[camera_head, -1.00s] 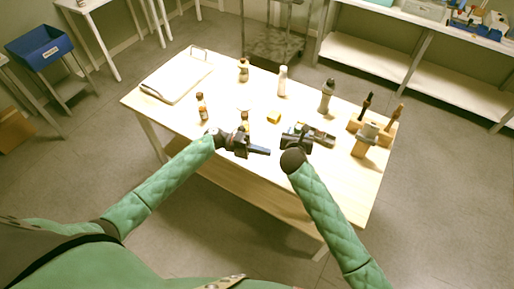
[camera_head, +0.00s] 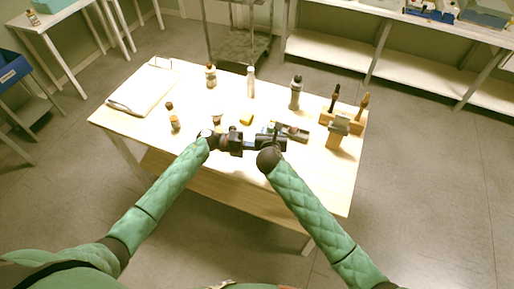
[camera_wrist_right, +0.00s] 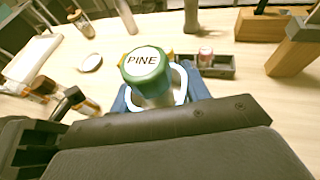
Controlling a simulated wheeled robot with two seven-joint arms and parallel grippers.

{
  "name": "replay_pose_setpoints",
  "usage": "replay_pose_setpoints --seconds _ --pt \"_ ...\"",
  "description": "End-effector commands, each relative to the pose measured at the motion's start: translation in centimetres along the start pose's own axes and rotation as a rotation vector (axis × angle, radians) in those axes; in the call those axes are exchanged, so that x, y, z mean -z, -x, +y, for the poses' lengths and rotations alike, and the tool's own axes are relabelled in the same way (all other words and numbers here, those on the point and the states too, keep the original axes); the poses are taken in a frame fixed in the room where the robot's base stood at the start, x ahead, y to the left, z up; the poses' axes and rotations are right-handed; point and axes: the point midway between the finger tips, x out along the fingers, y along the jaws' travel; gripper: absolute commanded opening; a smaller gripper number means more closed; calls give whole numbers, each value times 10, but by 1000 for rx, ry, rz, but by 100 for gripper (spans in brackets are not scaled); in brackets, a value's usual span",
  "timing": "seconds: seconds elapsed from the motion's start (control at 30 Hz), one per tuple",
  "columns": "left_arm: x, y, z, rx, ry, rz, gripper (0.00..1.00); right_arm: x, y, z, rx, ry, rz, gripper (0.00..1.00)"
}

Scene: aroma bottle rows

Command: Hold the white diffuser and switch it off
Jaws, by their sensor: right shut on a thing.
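My right gripper (camera_head: 278,133) is shut on a bottle with a green cap (camera_wrist_right: 146,62) marked PINE, seen upright in the right wrist view. The bottle has a pale body; a white and blue part shows around it. My left gripper (camera_head: 250,144) is beside the right one over the table's front; its fingers are too small and overlapped to judge. I cannot tell for sure which thing is the white diffuser. A tall white bottle (camera_head: 251,80) stands at the table's back. A round pale dish (camera_wrist_right: 89,62) lies on the table in the right wrist view.
The wooden table (camera_head: 115,118) holds a white tray (camera_head: 146,88) at left, a brown bottle (camera_head: 173,117), another bottle (camera_head: 211,77), a grey bottle (camera_head: 296,93), a yellow block (camera_head: 246,118) and a wooden stand (camera_head: 338,133) at right. A dark compartment box (camera_wrist_right: 214,65) shows in the right wrist view.

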Motion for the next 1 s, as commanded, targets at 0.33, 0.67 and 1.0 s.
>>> replay_pose_setpoints --seconds 0.33,0.67,1.0 --pt "-15 -3 1 -1 0 1 0 5 0 0 1 1 6 20" --pt "-18 -3 1 0 -1 -3 0 6 1 1 -2 1 8 20" --pt "12 4 2 -3 0 -1 0 6 1 2 -2 0 9 20"
